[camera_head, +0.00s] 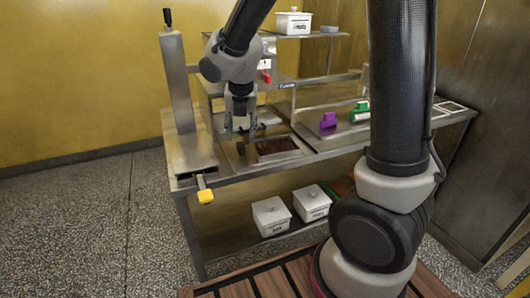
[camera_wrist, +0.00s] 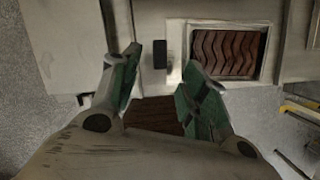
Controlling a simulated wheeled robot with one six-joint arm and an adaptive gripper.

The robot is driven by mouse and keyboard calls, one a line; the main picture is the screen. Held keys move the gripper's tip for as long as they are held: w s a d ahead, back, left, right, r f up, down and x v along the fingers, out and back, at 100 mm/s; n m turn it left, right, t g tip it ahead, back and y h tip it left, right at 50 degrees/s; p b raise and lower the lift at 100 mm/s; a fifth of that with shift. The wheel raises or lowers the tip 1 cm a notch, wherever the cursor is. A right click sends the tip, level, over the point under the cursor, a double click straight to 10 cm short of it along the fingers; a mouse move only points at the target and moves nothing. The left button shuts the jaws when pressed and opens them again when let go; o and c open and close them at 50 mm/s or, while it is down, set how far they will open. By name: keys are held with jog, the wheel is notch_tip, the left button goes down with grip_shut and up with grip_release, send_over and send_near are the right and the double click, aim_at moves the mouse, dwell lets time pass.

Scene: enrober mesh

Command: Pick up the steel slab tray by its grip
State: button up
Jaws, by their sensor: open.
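The steel slab tray (camera_head: 252,156) lies on the steel table, with a brown slab in its recess. In the wrist view, the tray's pale rim (camera_wrist: 181,45) frames a brown wavy surface. A small dark upright grip (camera_wrist: 160,54) stands on the pale metal left of the recess; it also shows in the head view (camera_head: 241,148). My gripper (camera_head: 240,127) is open and empty, pointing down above the grip. In the wrist view, the green-padded fingertips (camera_wrist: 162,60) lie either side of the grip in the picture; the height gap is unclear.
A steel post (camera_head: 176,80) and a yellow knob (camera_head: 205,196) stand at the table's left end. A purple item (camera_head: 328,121) and a green item (camera_head: 360,112) are to the right. White lidded tubs (camera_head: 271,215) sit on the lower shelf; another tub (camera_head: 293,22) is on top.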

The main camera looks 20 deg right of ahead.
aim_at(241, 145)
jog(key=n, duration=0.3)
jog(key=shift+w+a, duration=0.15)
jog(key=shift+w, duration=0.2)
jog(key=shift+f+n, duration=0.15)
jog(key=shift+n, duration=0.15)
jog(key=x, duration=0.7)
jog(key=shift+f, duration=0.25)
jog(key=shift+c, duration=0.2)
jog(key=c, duration=0.8)
